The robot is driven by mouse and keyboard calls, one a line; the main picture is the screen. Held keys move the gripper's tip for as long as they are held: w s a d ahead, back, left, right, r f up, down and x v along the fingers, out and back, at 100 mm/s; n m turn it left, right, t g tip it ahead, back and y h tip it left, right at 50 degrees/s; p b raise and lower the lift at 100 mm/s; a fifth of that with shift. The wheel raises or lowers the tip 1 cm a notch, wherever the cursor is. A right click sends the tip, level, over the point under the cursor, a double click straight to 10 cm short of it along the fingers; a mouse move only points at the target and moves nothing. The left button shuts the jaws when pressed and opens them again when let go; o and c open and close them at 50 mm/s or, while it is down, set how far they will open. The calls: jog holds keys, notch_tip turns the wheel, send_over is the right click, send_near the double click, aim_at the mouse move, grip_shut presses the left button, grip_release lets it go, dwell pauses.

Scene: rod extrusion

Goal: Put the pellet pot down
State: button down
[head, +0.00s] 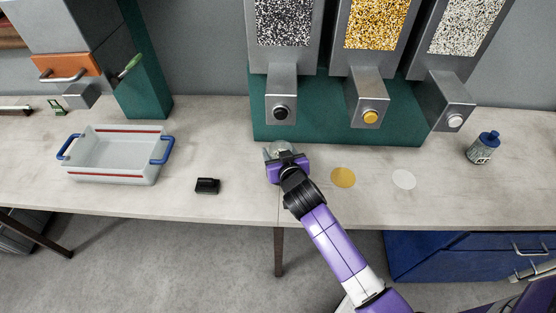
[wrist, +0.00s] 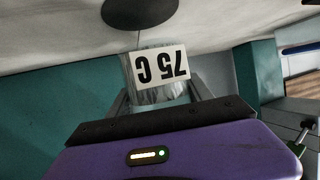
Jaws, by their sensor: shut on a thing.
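The pellet pot (wrist: 155,98) is a clear pot with a white label reading "75 G", upside down in the wrist view. My gripper (wrist: 160,90) is shut on it, with one finger on each side. In the head view the pot (head: 279,147) shows only in part beyond my gripper (head: 279,156), below the dispenser with the black button. A black disc mark (wrist: 140,12) shows near the pot in the wrist view. I cannot tell whether the pot touches the table.
The table (head: 240,145) also bears a grey tray (head: 112,178) with blue handles, a small black block (head: 207,186), a yellow disc (head: 343,177), a white disc (head: 404,179) and a blue-capped bottle (head: 483,148). Three pellet dispensers (head: 282,95) overhang the back.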

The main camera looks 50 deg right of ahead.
jog(key=shift+f, duration=1.8)
jog(key=shift+f, duration=0.15)
jog(key=shift+c, duration=2.2)
grip_release()
jog(key=shift+r, duration=0.2)
jog(key=b+v, duration=0.1)
jog(key=v, duration=1.1)
jog(key=shift+f+b, duration=0.1)
jog(key=shift+b, duration=0.3)
jog(key=s+a+r+n+t+y, duration=0.35)
jog(key=s+a+n+y, duration=0.25)
jog(key=s+a, duration=1.05)
jog(key=s+r+y, duration=0.1)
jog(key=s+r, duration=0.6)
jog(key=shift+s+a+n+y, duration=0.25)
jog(key=shift+a+n+y, duration=0.05)
jog(key=shift+a+n, duration=0.1)
